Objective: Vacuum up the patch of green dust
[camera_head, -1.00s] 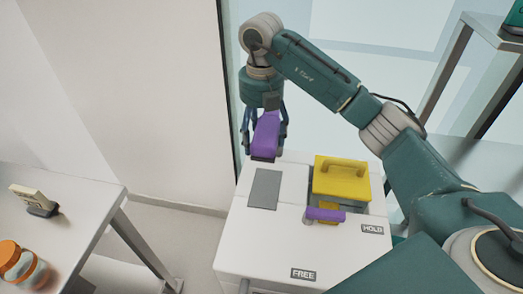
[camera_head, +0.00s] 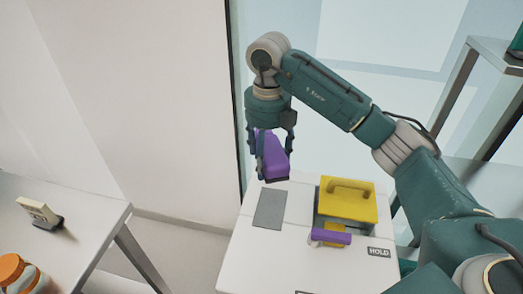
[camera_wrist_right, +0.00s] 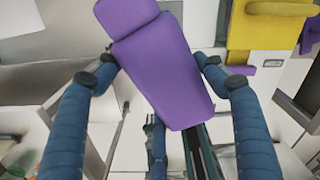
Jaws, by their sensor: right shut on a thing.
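A purple, tapered hand-held thing (camera_head: 274,158), which looks like the vacuum, is in my right gripper (camera_head: 272,152). It hangs above the back edge of a white-topped cabinet. In the right wrist view the fingers of my right gripper (camera_wrist_right: 158,68) close on both sides of the purple thing (camera_wrist_right: 168,70). Its dark lower end points down in the head view, just behind a grey panel (camera_head: 270,209) in the cabinet top. I see no green dust in either view. My left gripper is out of view.
The white cabinet top (camera_head: 262,255) also carries a yellow block with a handle (camera_head: 347,205), a purple lever (camera_head: 331,236) and a HOLD label (camera_head: 379,252). A white table (camera_head: 75,235) at left holds a small beige device (camera_head: 40,213) and an orange-lidded jar (camera_head: 12,268). A shelf stands at right.

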